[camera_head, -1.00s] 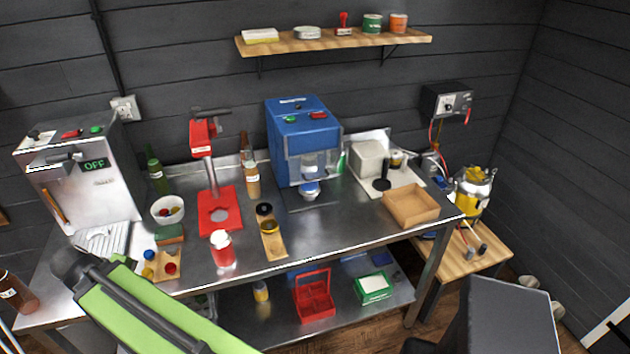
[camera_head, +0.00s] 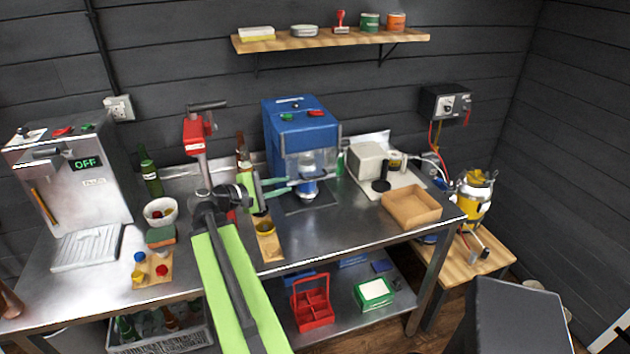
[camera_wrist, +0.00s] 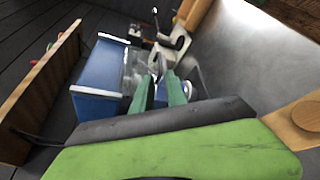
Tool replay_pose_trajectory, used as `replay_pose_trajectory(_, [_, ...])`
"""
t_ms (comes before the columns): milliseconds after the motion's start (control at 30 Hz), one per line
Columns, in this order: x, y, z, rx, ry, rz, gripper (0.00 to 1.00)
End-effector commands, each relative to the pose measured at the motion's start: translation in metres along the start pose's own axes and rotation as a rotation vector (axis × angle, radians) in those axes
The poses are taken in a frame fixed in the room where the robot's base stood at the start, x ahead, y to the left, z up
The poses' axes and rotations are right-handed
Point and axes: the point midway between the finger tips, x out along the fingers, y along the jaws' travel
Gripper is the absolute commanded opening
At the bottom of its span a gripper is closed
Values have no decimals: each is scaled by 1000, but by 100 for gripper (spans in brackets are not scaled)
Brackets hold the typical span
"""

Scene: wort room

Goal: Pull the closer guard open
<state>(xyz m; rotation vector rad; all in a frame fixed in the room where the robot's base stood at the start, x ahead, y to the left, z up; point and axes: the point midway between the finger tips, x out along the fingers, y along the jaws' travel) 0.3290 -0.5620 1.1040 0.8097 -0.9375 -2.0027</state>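The closer is the blue machine (camera_head: 302,130) at the back middle of the bench. Its guard (camera_head: 307,160) is a clear panel on the front and appears closed over the opening. In the wrist view the blue machine (camera_wrist: 103,75) lies left of centre, with the clear guard (camera_wrist: 136,66) beside my fingers. My gripper (camera_head: 291,186) has green fingers that point at the lower front of the machine, near the guard's bottom edge. In the wrist view the fingers (camera_wrist: 162,76) stand apart with a gap between them. I cannot tell whether they touch the guard.
A red press (camera_head: 195,135) and bottles stand left of the closer, partly behind my arm. A wooden tray (camera_head: 411,207) and a pale block (camera_head: 366,160) stand to its right. A wall shelf (camera_head: 330,40) hangs above. The bench front between closer and tray is clear.

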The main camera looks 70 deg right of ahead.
Motion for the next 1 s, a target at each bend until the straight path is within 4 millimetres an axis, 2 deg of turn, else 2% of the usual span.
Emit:
replay_pose_trajectory(33, [15,-3,-2,1,-3,-2,18])
replay_pose_trajectory(300, [83,-2,-3,1,-1,-2,18])
replay_pose_trajectory(500, [118,-1,-3,1,1,-1,18])
replay_pose_trajectory(667, [130,-1,-2,0,2,0,18])
replay_pose_trajectory(933, [131,0,-2,0,3,0,18])
replay_pose_trajectory(1000, [131,0,-2,0,3,0,9])
